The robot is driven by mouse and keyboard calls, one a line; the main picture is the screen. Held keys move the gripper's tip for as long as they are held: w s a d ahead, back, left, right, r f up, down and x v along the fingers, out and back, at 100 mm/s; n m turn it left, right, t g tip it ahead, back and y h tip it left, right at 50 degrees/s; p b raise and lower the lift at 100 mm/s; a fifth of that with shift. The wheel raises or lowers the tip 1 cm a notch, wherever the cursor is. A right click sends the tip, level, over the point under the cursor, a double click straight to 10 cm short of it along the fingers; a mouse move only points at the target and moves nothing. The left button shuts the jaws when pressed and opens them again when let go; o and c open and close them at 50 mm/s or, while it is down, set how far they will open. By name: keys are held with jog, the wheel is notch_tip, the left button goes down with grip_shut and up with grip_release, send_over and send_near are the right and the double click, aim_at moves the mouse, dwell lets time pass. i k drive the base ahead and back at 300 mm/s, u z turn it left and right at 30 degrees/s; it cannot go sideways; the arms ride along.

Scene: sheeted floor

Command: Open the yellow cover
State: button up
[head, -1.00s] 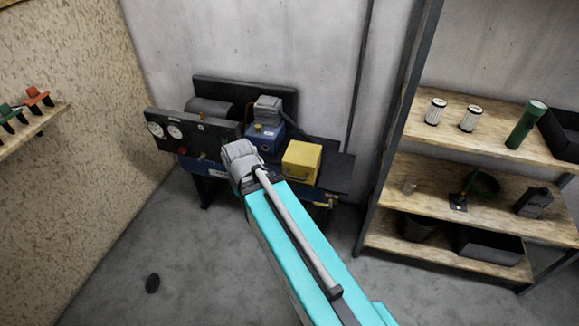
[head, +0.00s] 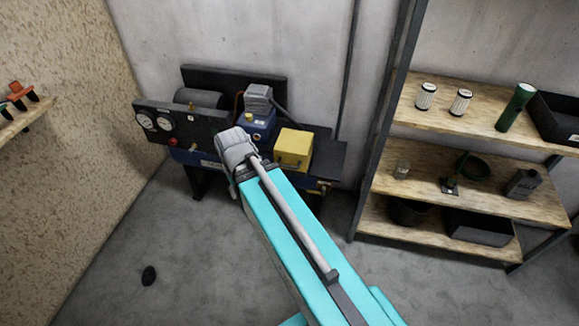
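The yellow cover (head: 294,148) is a box-shaped lid with a small handle on its front face. It sits on the dark bench of the machine (head: 325,160) against the back wall, and it looks closed. My teal arm reaches up from the lower right, with its grey joint just left of and in front of the yellow cover. My gripper does not show; the arm hides whatever lies beyond that joint.
A blue unit (head: 257,125) stands left of the cover, and a black gauge panel (head: 180,128) is further left. A wooden shelf rack (head: 480,195) with filters and containers stands at right.

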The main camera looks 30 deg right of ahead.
aim_at(292, 150)
jog(key=z, duration=0.4)
jog(key=k, duration=1.05)
jog(key=u, duration=0.65)
jog(key=i, duration=1)
jog(key=z, duration=0.05)
